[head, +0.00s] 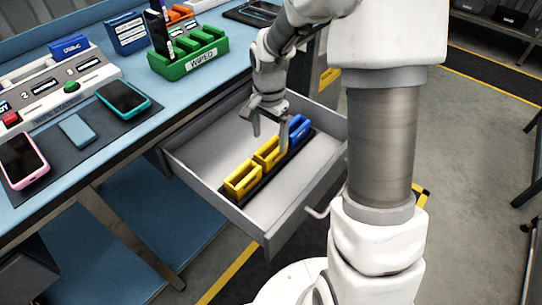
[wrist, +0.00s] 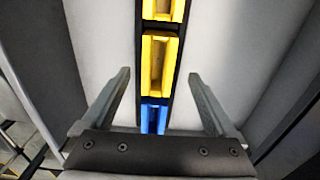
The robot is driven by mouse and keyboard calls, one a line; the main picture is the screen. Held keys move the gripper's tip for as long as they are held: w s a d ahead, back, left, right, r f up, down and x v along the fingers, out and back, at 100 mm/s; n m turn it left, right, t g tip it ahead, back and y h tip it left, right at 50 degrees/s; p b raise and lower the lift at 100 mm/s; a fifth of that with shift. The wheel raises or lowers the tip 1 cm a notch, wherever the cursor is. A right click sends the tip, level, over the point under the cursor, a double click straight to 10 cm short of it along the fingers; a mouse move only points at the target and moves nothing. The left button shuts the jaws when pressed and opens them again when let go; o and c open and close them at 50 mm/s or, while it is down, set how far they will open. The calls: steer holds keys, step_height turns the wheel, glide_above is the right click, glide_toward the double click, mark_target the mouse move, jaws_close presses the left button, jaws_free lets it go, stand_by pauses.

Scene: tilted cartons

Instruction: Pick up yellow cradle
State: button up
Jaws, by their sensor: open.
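Two yellow cradles stand in a row on a dark strip in the open drawer. The nearer yellow cradle (head: 242,180) shows whole in the head view; only its end (wrist: 162,9) shows at the top of the wrist view. The other yellow cradle (head: 265,156) is in the middle, beside a blue cradle (head: 299,127). In the wrist view this cradle (wrist: 157,66) appears between my spread fingertips (wrist: 160,75), with the blue cradle (wrist: 153,119) closer to the palm.
The grey drawer (head: 190,182) has walls around the row and bare floor on both sides. The blue worktop (head: 75,178) beside it holds phones, a green rack (head: 188,60) and a control box (head: 70,85). The drawer handle (head: 318,212) sticks out at the front.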

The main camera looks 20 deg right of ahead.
mark_target(271, 148)
steer(key=f+b, duration=0.1)
steer(key=f, duration=0.4)
steer(key=shift+d+b, duration=0.2)
steer(key=shift+b, duration=0.15)
steer(key=shift+r, duration=0.1)
steer(key=shift+c, duration=0.3)
jaws_close()
